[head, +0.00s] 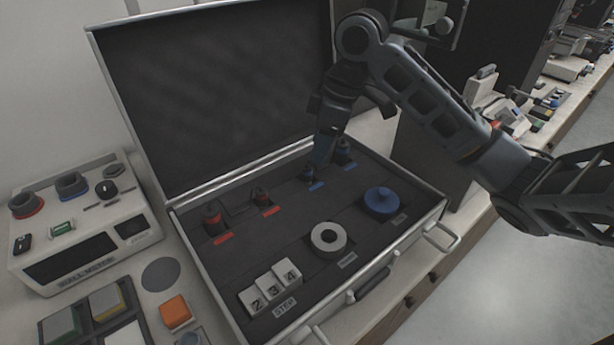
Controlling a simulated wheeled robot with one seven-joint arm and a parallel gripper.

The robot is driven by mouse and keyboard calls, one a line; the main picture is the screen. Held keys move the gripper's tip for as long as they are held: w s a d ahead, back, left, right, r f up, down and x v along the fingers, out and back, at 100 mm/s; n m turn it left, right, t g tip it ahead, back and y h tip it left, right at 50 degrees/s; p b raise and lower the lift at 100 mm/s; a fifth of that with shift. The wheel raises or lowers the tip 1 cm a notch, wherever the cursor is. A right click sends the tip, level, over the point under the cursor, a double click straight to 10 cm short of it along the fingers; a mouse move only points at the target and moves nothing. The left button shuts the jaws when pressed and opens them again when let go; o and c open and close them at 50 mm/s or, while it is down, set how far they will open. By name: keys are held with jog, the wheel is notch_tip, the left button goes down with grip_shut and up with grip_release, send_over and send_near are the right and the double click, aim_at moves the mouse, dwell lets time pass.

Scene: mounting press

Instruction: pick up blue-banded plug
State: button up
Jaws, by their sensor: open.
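Two dark plugs stand in the foam of an open case (405,240), by blue labels: one at the centre back (309,174) and one to its right (345,150). The blue bands themselves are too small to make out clearly. My gripper (320,163) points down from above, its fingertips at or just over the centre plug. The jaws are open. They partly hide that plug, and I cannot tell whether they touch it.
Two red-marked plugs (213,217) (261,196) stand left in the case. A blue disc (384,203), a grey ring (328,237) and numbered blocks (271,287) lie in front. The raised lid (215,90) stands behind. A meter box (85,228) is left.

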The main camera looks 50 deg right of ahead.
aim_at(308, 167)
jog(key=x, duration=0.3)
jog(key=a+p+x, duration=0.1)
jog(key=x, duration=0.1)
jog(key=shift+w+f, duration=0.25)
jog(key=shift+c, duration=0.2)
grip_shut()
jog(key=shift+r, duration=0.1)
